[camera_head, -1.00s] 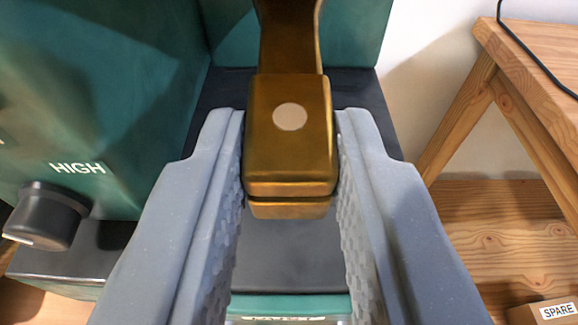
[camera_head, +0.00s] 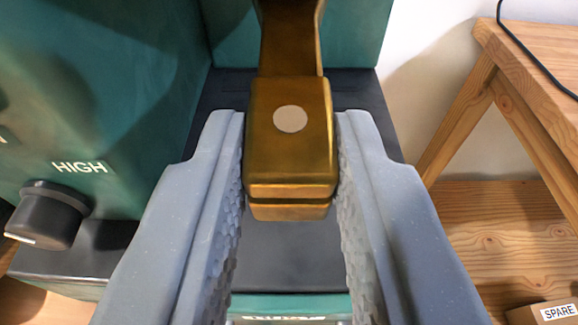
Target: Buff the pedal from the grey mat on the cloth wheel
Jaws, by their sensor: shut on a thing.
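A brass-coloured pedal (camera_head: 291,158) with a pale round spot on its block end is between the two grey fingers of my gripper (camera_head: 291,165). My gripper is shut on the block end. The pedal's narrower shank (camera_head: 289,40) runs away from me and out of the top of the view. The block is held above a dark, flat surface of the green machine (camera_head: 120,120). The cloth wheel and the grey mat are not in view.
A black knob (camera_head: 48,215) sits below the word HIGH on the machine's left face. A wooden stand (camera_head: 540,85) with a black cable is at right, with a wooden shelf (camera_head: 500,235) and a box marked SPARE (camera_head: 550,311) below. A white wall is behind.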

